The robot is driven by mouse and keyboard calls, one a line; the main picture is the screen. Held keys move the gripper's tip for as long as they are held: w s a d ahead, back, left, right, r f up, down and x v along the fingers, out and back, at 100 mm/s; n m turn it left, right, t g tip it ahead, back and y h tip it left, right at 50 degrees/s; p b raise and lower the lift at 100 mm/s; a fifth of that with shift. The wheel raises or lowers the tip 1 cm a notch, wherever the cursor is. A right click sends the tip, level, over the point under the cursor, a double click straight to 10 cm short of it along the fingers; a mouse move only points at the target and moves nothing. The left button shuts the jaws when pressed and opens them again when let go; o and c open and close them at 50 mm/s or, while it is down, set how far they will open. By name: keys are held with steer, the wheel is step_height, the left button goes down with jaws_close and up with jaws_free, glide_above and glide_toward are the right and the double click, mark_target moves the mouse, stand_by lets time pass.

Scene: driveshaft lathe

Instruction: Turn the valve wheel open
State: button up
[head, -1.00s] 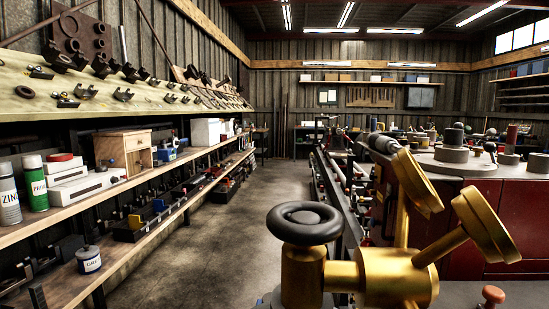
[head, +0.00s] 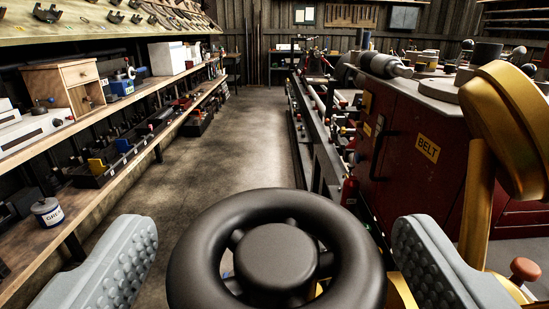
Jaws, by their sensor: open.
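The black valve wheel (head: 352,262) is large at the bottom middle of the head view, with a round hub and spokes. Its lower rim is cut off by the frame edge. My gripper (head: 275,250) is open, with one grey studded finger on each side of the wheel. A gap shows between each finger and the rim, so neither appears to touch it. The brass valve body is mostly hidden under the wheel; a brass gauge-like part (head: 515,125) on a stem rises at the right.
A red cabinet with a BELT label (head: 427,148) stands behind at the right. A wooden shelf (head: 110,135) with tools and a GREASE-type tin (head: 47,212) runs along the left. The concrete floor aisle (head: 235,140) between is clear. A reddish knob (head: 524,268) is at lower right.

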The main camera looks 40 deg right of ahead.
steer(key=shift+x, duration=1.45)
steer(key=c, duration=1)
steer(key=shift+o, duration=0.2)
steer(key=shift+y, duration=0.3)
steer(key=n+t+y, duration=0.3)
steer(key=n+y, duration=0.1)
steer(key=y, duration=0.1)
steer(key=shift+a+t, duration=0.1)
steer(key=shift+t, duration=0.3)
steer(key=shift+w+a+n+t+y, duration=0.15)
steer(key=shift+n+t+y, duration=0.25)
steer(key=shift+n+y, duration=0.85)
steer(key=shift+a+n+t+y, duration=0.15)
steer(key=shift+n+y, duration=0.25)
steer(key=shift+y, duration=0.4)
steer(key=shift+a+n+t+y, duration=0.15)
steer(key=shift+n+y, duration=0.2)
steer(key=shift+y, duration=0.4)
steer(key=shift+d+r, duration=0.1)
